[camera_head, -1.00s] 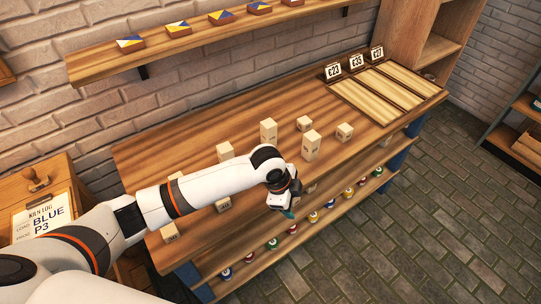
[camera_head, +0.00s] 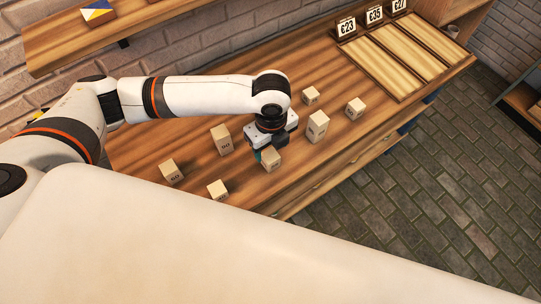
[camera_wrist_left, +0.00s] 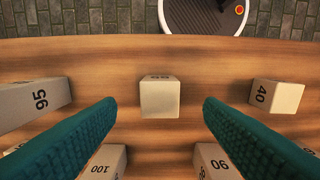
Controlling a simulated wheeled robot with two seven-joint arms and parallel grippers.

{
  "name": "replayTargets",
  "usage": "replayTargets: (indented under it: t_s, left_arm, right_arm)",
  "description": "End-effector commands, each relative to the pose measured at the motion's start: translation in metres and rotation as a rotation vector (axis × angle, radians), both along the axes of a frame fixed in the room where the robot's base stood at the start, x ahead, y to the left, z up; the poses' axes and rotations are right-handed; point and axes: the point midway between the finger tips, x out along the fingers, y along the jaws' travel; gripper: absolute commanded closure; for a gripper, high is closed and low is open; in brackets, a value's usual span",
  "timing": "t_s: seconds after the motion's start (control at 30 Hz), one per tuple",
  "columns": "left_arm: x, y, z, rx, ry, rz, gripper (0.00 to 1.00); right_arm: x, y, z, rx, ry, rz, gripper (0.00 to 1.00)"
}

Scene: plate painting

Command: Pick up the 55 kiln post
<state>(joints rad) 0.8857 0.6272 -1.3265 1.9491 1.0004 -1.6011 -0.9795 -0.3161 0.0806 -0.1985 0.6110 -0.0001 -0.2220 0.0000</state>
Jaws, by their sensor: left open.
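The post I take as the 55 (camera_head: 270,158) is a pale wooden block near the front of the bench. In the left wrist view this post (camera_wrist_left: 160,98) lies in the gap between my fingers; its number is foreshortened and hard to read. My left gripper (camera_head: 263,150) is open, pointing down right at the post, on its wall side. In the left wrist view its teal fingers (camera_wrist_left: 158,112) stand wide apart, one on each side of the post, with visible gaps. I cannot tell whether they reach down to its level. My right gripper is not in view.
Posts 95 (camera_head: 318,126), 40 (camera_head: 217,189) and 90 (camera_head: 222,139) stand around it, with 100 (camera_wrist_left: 108,162) behind. Other posts (camera_head: 171,171) stand left and right. Pale price-marked boards (camera_head: 410,55) lie at the bench's right end. The front edge is close.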

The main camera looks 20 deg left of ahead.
Motion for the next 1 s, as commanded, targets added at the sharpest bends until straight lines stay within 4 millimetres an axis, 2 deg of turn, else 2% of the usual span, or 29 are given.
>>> replayTargets:
  t_s: [0.17, 0.37, 0.5, 0.77, 1.0]
  left_arm:
    - [-0.001, 0.000, -0.012, 0.000, 0.002, 0.001, 0.38]
    - [-0.002, 0.001, -0.041, 0.000, 0.003, 0.001, 0.38]
    - [-0.002, 0.002, -0.056, -0.001, 0.001, 0.001, 0.38]
    - [-0.001, 0.001, -0.059, -0.001, -0.002, 0.000, 0.38]
    - [-0.001, 0.001, -0.059, -0.001, -0.002, 0.000, 0.77]
  right_arm:
    - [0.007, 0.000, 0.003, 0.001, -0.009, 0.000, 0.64]
    - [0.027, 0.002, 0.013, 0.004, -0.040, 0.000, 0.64]
    - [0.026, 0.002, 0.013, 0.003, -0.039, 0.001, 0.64]
    - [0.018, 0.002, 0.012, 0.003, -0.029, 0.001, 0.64]
    - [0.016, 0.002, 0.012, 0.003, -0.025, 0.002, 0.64]
